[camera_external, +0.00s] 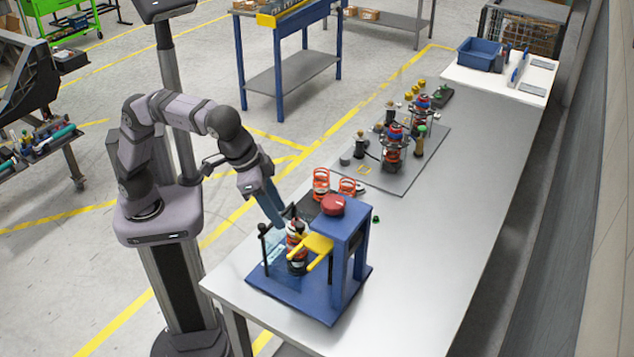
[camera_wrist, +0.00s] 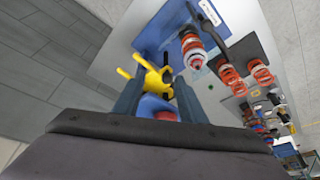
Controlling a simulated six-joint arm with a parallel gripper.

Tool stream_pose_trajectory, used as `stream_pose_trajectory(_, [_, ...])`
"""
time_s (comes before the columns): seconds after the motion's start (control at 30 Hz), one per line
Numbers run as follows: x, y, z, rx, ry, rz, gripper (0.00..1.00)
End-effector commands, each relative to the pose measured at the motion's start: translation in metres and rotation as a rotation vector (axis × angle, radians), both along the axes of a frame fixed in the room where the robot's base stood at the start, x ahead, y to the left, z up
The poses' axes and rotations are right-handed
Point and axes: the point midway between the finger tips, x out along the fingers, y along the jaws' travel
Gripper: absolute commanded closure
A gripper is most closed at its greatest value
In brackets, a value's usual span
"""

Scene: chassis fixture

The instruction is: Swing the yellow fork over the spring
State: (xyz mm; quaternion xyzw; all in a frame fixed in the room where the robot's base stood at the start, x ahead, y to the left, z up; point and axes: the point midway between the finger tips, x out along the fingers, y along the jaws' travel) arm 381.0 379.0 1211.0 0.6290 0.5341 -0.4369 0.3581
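The yellow fork (camera_external: 318,245) is on the blue press fixture (camera_external: 345,250), with its two prongs pointing to the lower left. The spring (camera_external: 296,240), a red and white coil on a dark base, stands upright on the fixture beside the fork. In the wrist view the spring (camera_wrist: 194,48) is right of the yellow fork (camera_wrist: 150,76), with a gap between them, and the prongs point away from it.
A red knob (camera_external: 333,205) tops the fixture and a black post (camera_external: 263,230) stands at its left. Orange-red springs (camera_external: 321,184) sit behind it. A grey plate (camera_external: 395,180) with more assemblies lies farther back. The table (camera_external: 440,255) right of the fixture is clear.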

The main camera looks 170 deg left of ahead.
Motion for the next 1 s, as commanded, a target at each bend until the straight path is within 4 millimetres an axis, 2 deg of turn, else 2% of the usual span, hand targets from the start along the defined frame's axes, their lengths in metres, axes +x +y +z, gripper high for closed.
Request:
stream_pose_trajectory(0.03, [-0.005, 0.009, 0.005, 0.006, -0.007, 0.033, 0.63])
stream_pose_trajectory(0.13, [-0.012, 0.017, 0.012, 0.016, -0.016, 0.073, 0.63])
stream_pose_trajectory(0.37, [-0.015, 0.021, 0.013, 0.019, -0.018, 0.090, 0.63])
stream_pose_trajectory(0.53, [-0.014, 0.026, 0.002, 0.018, -0.017, 0.090, 0.63])
stream_pose_trajectory(1.0, [-0.012, 0.046, -0.047, 0.019, -0.017, 0.088, 0.63])
